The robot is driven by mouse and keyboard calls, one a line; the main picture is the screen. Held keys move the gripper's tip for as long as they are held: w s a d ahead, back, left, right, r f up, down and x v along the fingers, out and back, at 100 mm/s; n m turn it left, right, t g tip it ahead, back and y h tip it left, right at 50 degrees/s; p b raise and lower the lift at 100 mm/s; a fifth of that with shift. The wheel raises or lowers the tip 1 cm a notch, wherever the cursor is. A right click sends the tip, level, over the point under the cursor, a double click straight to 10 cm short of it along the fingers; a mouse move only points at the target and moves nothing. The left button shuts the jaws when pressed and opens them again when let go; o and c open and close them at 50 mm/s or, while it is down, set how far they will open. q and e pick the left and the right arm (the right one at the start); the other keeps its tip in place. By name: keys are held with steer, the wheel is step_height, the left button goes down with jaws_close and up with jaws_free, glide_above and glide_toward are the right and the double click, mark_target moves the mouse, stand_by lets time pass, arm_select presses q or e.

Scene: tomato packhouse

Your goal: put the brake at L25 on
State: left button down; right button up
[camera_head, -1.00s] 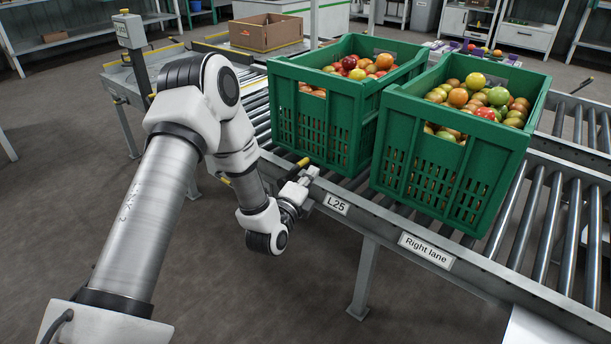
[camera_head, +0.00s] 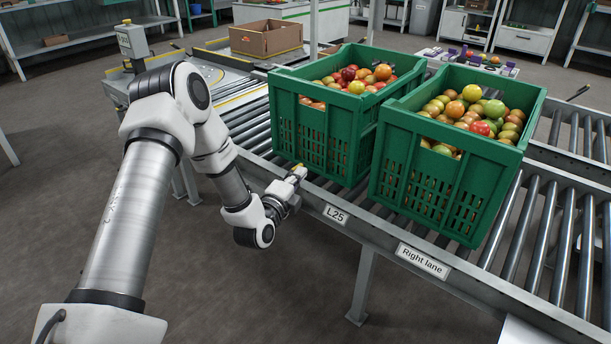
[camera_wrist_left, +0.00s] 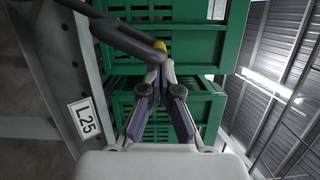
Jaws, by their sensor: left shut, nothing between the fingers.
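The brake lever at L25 is a dark bar with a yellow tip. In the left wrist view, the bar (camera_wrist_left: 125,37) crosses from the upper left and its yellow tip (camera_wrist_left: 160,46) lies just beyond my fingertips. In the head view, only a bit of yellow (camera_head: 297,167) shows at the fingers; the rest is hidden. My left gripper (camera_head: 298,174) is shut and empty beside the rail, close against the lever; I cannot tell if they touch. It also shows in the wrist view (camera_wrist_left: 163,72). The L25 label (camera_head: 335,214) is on the rail. My right gripper is out of view.
A green crate of tomatoes (camera_head: 318,155) stands on the rollers just behind the lever. A second green crate (camera_head: 440,190) stands to its right, above the "Right lane" label (camera_head: 423,262). The floor in front of the rail is clear.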

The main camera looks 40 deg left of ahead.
arm_select(q)
steer(key=w+a+r+n+g+h+p, duration=0.1)
steer(key=a+n+p, duration=0.7)
steer(key=a, duration=1.1)
steer(key=shift+w+n+g+h+p, duration=0.15)
steer(key=shift+n+g+h+p, duration=0.3)
steer(key=shift+p, duration=0.3)
steer(key=shift+a, duration=0.2)
